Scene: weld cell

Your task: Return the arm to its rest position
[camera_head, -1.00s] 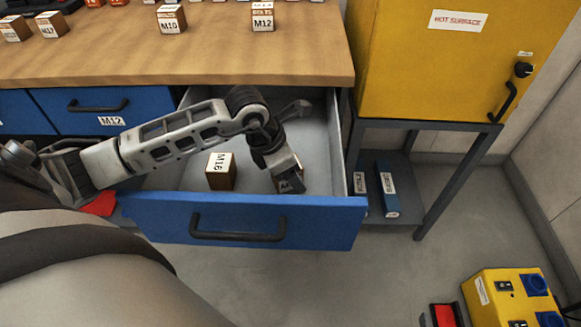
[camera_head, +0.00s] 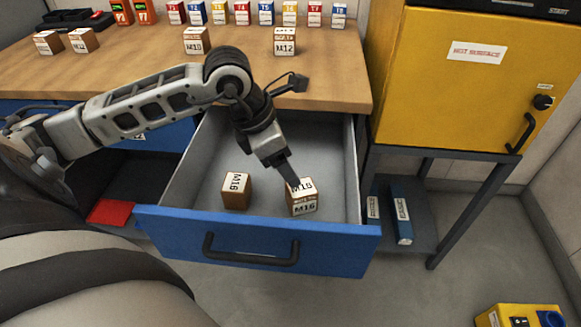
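My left arm comes in from the left and reaches over the open blue drawer (camera_head: 330,236). My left gripper (camera_head: 290,174) points down at the right-hand M16 box (camera_head: 304,207); its fingertip overlaps the top of that box in the picture. Only one finger shows clearly, so its opening and any contact cannot be told. The right-hand box sits upright on the drawer floor. A second M16 box (camera_head: 236,191) stands to its left, apart from it. My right gripper is not in view.
The wooden bench top (camera_head: 150,75) above the drawer carries the M10 (camera_head: 197,41) and M12 (camera_head: 285,42) boxes and a row of small labelled boxes. A yellow cabinet (camera_head: 450,100) stands to the right. A red item (camera_head: 110,212) lies left of the drawer.

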